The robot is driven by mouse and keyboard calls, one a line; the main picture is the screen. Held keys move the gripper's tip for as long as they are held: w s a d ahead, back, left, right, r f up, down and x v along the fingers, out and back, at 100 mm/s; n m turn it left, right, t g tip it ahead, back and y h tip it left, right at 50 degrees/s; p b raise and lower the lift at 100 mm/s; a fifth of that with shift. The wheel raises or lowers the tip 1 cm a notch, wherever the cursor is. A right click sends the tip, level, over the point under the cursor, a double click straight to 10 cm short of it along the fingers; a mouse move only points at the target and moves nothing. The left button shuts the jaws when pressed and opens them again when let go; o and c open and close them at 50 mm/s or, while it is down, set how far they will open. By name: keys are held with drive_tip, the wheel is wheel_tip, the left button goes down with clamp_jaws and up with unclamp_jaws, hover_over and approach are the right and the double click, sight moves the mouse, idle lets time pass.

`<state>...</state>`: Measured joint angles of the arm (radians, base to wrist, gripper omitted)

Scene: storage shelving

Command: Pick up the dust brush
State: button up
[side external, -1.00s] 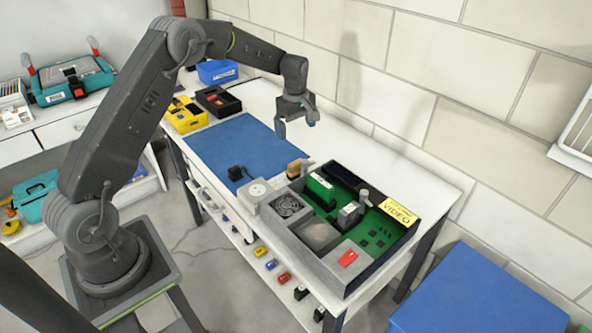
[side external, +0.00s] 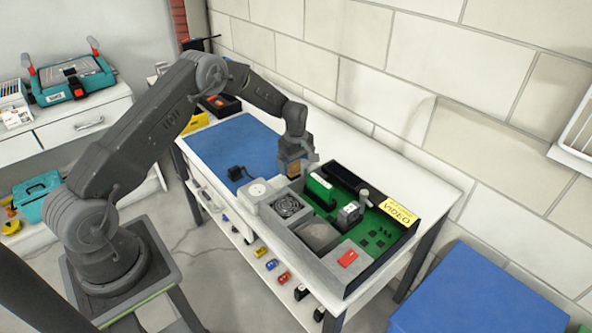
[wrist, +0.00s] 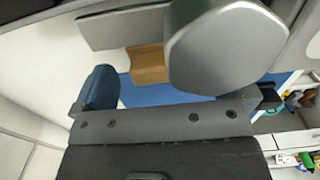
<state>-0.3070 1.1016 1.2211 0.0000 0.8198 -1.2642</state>
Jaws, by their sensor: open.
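The dust brush appears to be the small tan-brown block (side external: 293,169) at the back left of the open grey device, by the blue mat; its bristles cannot be made out. My gripper (side external: 298,162) is open, pointing down right at the block, and hides part of it in the side view. In the wrist view the brown block (wrist: 148,64) shows partly behind large grey shapes, with blue mat around it. Whether a finger touches it cannot be told.
The open grey device (side external: 335,222) with a green board and raised parts stands right beside the block. The blue mat (side external: 215,147) is mostly clear. A wall (side external: 400,80) runs behind the bench.

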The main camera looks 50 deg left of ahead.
drive_tip(key=shift+f, duration=1.2)
drive_tip(key=c, duration=1)
